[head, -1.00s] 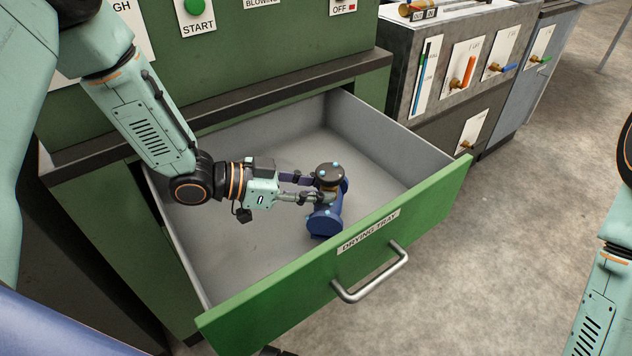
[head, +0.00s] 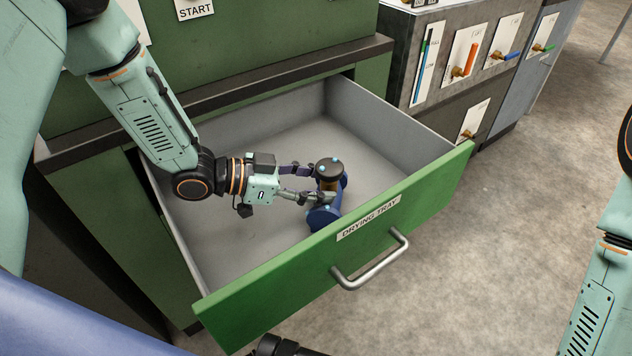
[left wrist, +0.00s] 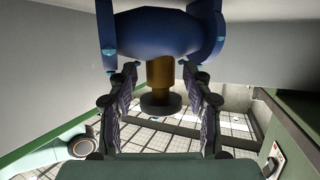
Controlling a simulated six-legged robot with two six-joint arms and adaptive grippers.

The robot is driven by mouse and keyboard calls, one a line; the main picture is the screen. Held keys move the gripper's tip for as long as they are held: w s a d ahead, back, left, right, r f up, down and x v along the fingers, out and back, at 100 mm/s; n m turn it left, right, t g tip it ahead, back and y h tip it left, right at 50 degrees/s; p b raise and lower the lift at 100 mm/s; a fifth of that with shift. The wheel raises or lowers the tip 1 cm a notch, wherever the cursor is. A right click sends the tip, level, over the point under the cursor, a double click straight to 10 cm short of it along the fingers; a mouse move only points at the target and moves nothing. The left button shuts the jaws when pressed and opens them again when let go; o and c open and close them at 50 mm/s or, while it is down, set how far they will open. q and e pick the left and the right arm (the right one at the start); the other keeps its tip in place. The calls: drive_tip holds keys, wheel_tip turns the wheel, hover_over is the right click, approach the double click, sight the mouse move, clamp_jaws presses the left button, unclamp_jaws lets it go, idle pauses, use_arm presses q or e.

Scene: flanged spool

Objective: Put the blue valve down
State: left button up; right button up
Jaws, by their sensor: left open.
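The blue valve (head: 322,217) stands in the open drawer labelled drying tray (head: 255,226), close to its front panel. It has a brass neck and a dark round cap on top. My left gripper (head: 319,184) reaches in from the left, its fingers on either side of the neck. In the left wrist view the blue valve body (left wrist: 165,34) shows at the top, with the neck and cap between the spread fingers of the left gripper (left wrist: 159,80). Gaps show beside the neck, so the gripper is open. My right gripper is out of view; only its arm shows at the right edge.
The drawer's green front with a metal handle (head: 372,262) and its grey side walls surround the valve. The drawer floor is bare behind and left of it. A grey panel with coloured levers (head: 465,58) stands at the back right.

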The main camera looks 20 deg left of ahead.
use_arm(q)
drive_tip(key=shift+r, duration=0.15)
drive_tip(key=shift+a+r, duration=0.15)
drive_tip(key=shift+a, duration=0.1)
drive_tip(key=p+v, duration=0.7)
drive_tip(key=v, duration=0.4)
drive_tip(key=shift+s+a, duration=0.15)
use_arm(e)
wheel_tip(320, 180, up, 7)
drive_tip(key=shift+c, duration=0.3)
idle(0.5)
